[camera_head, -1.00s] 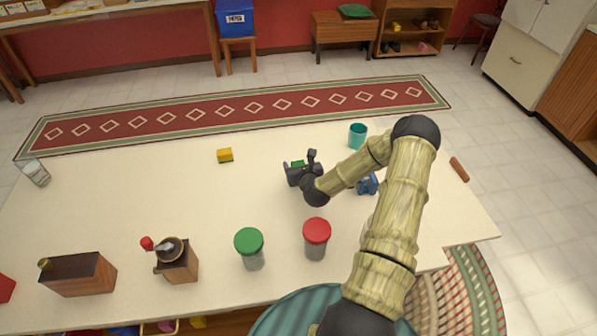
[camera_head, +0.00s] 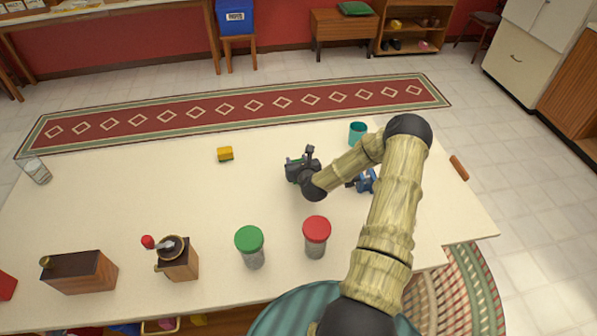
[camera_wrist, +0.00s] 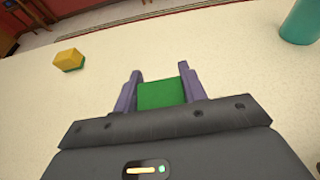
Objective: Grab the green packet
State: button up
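The green packet (camera_wrist: 161,93) lies on the white table between the two fingers of my gripper (camera_wrist: 160,84) in the wrist view. The fingers stand apart, one on each side of it, close to its edges. I cannot tell whether they touch it. In the head view my gripper (camera_head: 303,165) is low over the middle of the table and hides most of the packet. Only small bits of green show beside the fingers.
A yellow and green block (camera_head: 225,154) lies to the left. A teal cup (camera_head: 357,133) and a blue object (camera_head: 366,181) are to the right. Green-lidded (camera_head: 250,248) and red-lidded (camera_head: 316,236) jars stand in front. The table's left middle is clear.

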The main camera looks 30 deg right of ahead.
notch_tip(320, 180, up, 10)
jog(key=shift+r+b, duration=0.1)
jog(key=shift+b, duration=0.5)
dwell(0.7)
